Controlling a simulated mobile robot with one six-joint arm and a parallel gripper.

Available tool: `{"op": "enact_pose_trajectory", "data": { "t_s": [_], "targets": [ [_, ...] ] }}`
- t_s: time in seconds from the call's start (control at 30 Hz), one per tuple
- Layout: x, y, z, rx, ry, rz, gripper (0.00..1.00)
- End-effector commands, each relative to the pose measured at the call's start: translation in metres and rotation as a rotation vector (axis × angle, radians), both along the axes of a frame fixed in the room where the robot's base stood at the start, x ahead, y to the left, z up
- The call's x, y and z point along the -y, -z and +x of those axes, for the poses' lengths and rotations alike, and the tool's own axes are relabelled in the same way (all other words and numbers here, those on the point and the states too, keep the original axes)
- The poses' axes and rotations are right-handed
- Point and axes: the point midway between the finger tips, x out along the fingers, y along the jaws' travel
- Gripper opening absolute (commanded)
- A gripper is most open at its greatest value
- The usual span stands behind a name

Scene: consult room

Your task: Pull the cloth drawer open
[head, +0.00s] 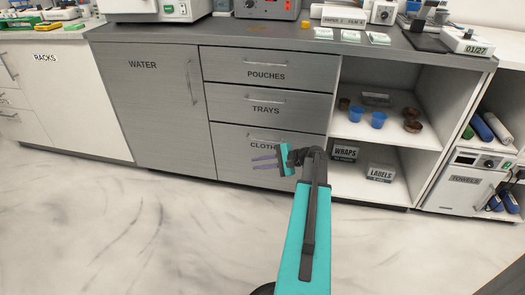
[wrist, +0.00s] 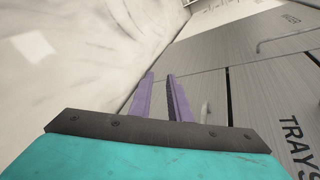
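The cloth drawer (head: 228,152) is the grey bottom front of the stack of three, and it looks shut, flush with the fronts above. Its label is partly hidden by my gripper. Its bar handle (head: 264,140) runs across the upper part of the front. In the wrist view the handle (wrist: 206,113) shows to the right of my fingers, not between them. My gripper (head: 252,163) has slim purple fingers pointing left in the head view, in front of the drawer and below the handle. In the wrist view the fingers (wrist: 160,75) are apart with nothing between them.
The trays drawer (head: 225,104) and pouches drawer (head: 225,65) above are shut. The water cabinet door (head: 150,110) is at the left. Open shelves (head: 350,130) with cups and boxes are at the right. The pale floor (head: 130,230) in front is clear.

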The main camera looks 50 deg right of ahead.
Motion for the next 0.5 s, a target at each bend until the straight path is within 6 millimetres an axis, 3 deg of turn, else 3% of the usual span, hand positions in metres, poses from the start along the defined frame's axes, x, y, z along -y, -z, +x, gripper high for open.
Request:
{"op": "enact_pose_trajectory", "data": {
  "t_s": [0.03,0.2,0.33,0.5],
  "targets": [
    [0.026,0.001,-0.007,0.03,0.041,0.01,0.17],
    [0.086,-0.027,-0.033,0.125,0.146,0.044,0.17],
    [0.114,-0.043,-0.049,0.176,0.194,0.061,0.17],
    [0.128,-0.054,-0.058,0.202,0.217,0.069,0.17]
  ]
}}
